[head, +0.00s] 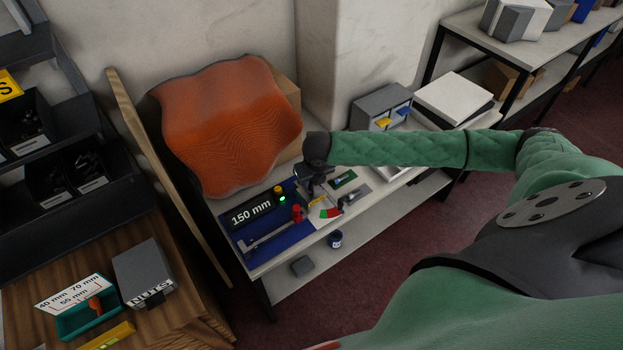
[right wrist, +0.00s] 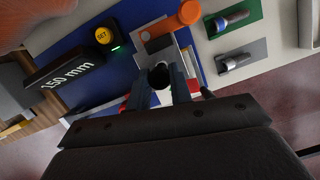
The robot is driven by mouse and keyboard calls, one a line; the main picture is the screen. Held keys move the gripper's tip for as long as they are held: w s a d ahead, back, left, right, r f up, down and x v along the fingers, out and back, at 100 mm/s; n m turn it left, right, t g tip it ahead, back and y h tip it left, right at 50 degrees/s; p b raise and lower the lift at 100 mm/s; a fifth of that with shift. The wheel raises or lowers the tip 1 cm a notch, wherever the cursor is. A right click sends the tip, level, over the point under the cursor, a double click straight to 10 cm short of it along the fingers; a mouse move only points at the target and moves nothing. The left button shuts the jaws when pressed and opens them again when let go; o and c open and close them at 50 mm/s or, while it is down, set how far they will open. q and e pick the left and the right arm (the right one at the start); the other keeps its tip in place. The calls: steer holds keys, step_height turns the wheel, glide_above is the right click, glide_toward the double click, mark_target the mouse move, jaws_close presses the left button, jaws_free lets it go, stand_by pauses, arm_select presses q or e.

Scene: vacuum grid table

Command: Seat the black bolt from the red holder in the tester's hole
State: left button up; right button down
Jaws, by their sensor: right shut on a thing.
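My right gripper (head: 316,180) reaches in over the tester at the right end of its blue base (head: 243,251). In the right wrist view the fingers (right wrist: 160,88) are shut on the black bolt (right wrist: 159,74), whose dark round end shows between them. Close by it is the tester's grey plate (right wrist: 160,45) with an orange part (right wrist: 186,14). The bolt's lower end and the hole are hidden, so I cannot tell if they meet. The tester's display (head: 251,211) reads 150 mm. I cannot clearly make out the red holder. My left gripper is not in view.
A yellow SET button (right wrist: 102,35) and a red knob (head: 297,212) stand near the fingers. An orange cushion-like sheet (head: 225,125) stands behind. A teal tray (head: 68,324) sits on the wooden table at left.

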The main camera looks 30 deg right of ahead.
mark_target(312, 184)
steer(key=shift+f+b, duration=0.5)
steer(key=shift+f, duration=1.3)
steer(key=c, duration=1.2)
jaws_free()
steer(key=shift+s+r, duration=0.1)
steer(key=shift+r, duration=0.4)
steer(key=b+v, duration=0.2)
steer(key=v, duration=0.4)
steer(key=shift+s+r+b, duration=0.1)
steer(key=shift+r+b, duration=0.2)
steer(key=shift+r, duration=0.1)
